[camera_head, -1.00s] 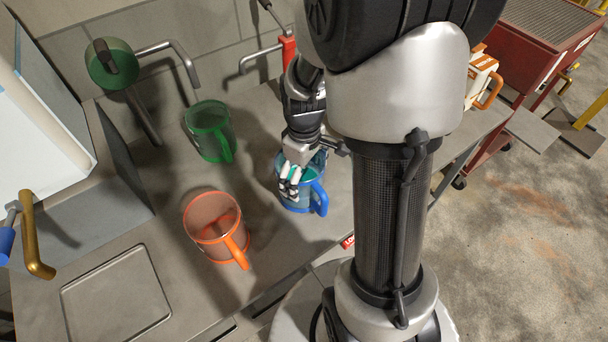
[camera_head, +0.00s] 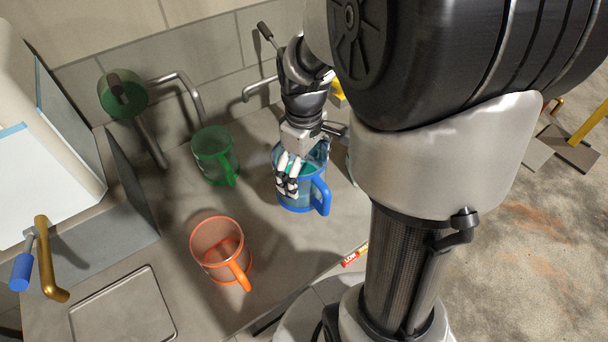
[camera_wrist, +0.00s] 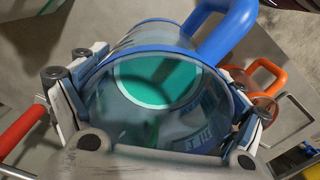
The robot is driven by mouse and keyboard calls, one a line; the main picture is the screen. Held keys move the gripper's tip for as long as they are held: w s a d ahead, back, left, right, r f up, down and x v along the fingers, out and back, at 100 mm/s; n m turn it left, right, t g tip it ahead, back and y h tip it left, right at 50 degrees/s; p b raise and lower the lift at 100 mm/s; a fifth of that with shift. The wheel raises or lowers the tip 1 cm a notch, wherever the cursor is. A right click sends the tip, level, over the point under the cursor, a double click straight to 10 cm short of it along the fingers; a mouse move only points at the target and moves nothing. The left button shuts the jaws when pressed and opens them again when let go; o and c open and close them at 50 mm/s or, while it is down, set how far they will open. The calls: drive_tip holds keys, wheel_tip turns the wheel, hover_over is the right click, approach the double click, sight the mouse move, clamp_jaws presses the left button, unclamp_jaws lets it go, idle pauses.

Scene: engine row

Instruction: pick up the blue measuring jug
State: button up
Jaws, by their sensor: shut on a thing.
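The blue measuring jug (camera_head: 311,198) is see-through with a blue rim and handle and teal at its bottom. In the head view it is beneath my gripper (camera_head: 288,180), which reaches down onto it from above. In the wrist view the jug (camera_wrist: 160,45) lies between the two fingers of my gripper (camera_wrist: 155,112), one on each side of its wall, its handle toward the top right. The gripper is shut on it. The jug appears raised a little off the bench, upright or nearly so; its underside is hidden.
A green jug (camera_head: 213,157) stands left of the blue one, and an orange jug (camera_head: 219,247) stands nearer the front. The grey bench (camera_head: 180,215) has bare room between them.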

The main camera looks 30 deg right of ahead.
wheel_tip(320, 180, up, 7)
drive_tip(key=p, duration=0.2)
idle(0.4)
